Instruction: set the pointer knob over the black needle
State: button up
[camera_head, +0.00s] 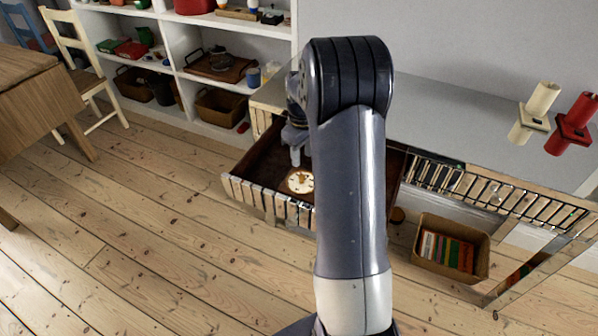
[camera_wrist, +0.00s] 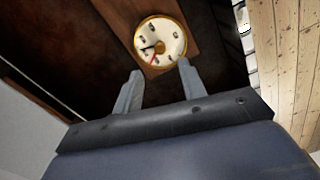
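A round dial (camera_head: 300,182) with a cream face lies inside the open drawer. In the wrist view the dial (camera_wrist: 147,28) has a gold rim and dark marks. A small brass-coloured knob (camera_wrist: 160,46) sits at its middle. A thin black needle (camera_wrist: 149,48) points left from the middle, and a short red mark (camera_wrist: 153,59) lies below left of the knob, apart from the needle. My gripper (camera_wrist: 160,82) is open and empty, its two fingers spread just below the dial in the picture. In the head view my gripper (camera_head: 296,157) hangs over the drawer, above the dial.
The drawer (camera_head: 243,190) is pulled out from a grey-topped cabinet (camera_head: 440,110), its walls around my gripper. A wooden box of books (camera_head: 425,262) is lower right. White shelves (camera_head: 180,45) stand behind left. A red holder (camera_head: 574,128) stands on the cabinet top.

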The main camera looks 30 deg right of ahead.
aim_at(302, 176)
notch_tip(302, 176, down, 8)
jog(key=shift+f, duration=0.2)
grip_shut()
dwell(0.5)
